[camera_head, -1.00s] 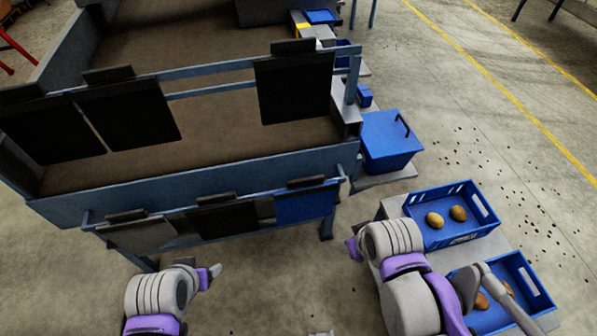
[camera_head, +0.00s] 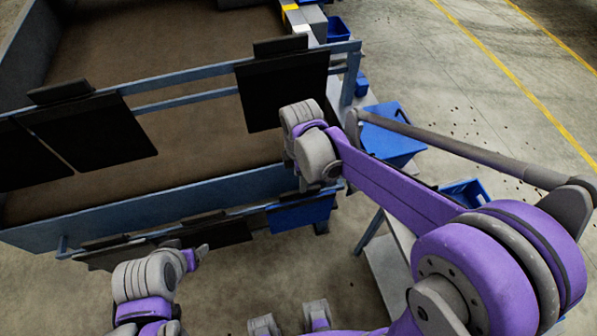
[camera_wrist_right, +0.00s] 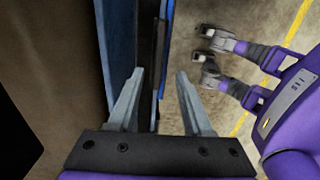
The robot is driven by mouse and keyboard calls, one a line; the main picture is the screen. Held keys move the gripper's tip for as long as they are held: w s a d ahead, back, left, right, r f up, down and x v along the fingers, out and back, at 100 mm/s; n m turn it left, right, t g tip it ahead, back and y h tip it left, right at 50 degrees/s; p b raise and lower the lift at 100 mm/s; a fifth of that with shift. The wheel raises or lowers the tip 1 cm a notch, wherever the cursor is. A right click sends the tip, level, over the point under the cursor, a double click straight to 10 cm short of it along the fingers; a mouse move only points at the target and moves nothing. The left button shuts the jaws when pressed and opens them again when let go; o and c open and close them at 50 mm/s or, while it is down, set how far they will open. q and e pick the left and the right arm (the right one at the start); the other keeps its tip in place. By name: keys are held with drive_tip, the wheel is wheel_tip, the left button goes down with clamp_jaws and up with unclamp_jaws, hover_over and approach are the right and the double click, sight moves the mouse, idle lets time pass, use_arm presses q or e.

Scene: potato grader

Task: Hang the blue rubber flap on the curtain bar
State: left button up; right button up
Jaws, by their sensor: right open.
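The blue rubber flap (camera_head: 300,214) hangs at the right end of the lower front rail, beside black flaps. Its top is partly hidden by my right wrist in the head view. The curtain bar (camera_head: 190,75) runs above the brown bed, with a bare stretch between its black flaps. My right gripper (camera_wrist_right: 160,105) points down above the blue flap's end of the rail. Its fingers are open, with a dark strip and a thin blue edge (camera_wrist_right: 167,45) between them; contact cannot be told. My left gripper (camera_head: 200,253) is low in front of the rail; its jaws are unclear.
Black flaps (camera_head: 95,130) hang on the left of the curtain bar, and another (camera_head: 285,92) on its right. The grader's blue front beam (camera_head: 130,212) runs close behind the lower rail. A blue lidded bin (camera_head: 393,135) stands to the right, near my right arm.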

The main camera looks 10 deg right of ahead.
drive_tip(key=shift+w+f+b, duration=0.1)
drive_tip(key=shift+f+b, duration=2.9)
drive_tip(key=shift+f, duration=1.6)
clamp_jaws()
drive_tip(key=shift+r, duration=0.2)
drive_tip(key=shift+r+p, duration=1.5)
drive_tip(key=shift+r, duration=0.5)
drive_tip(key=s, duration=1)
drive_tip(key=shift+d+p, duration=0.15)
drive_tip(key=shift+p, duration=0.15)
drive_tip(key=shift+f, duration=0.1)
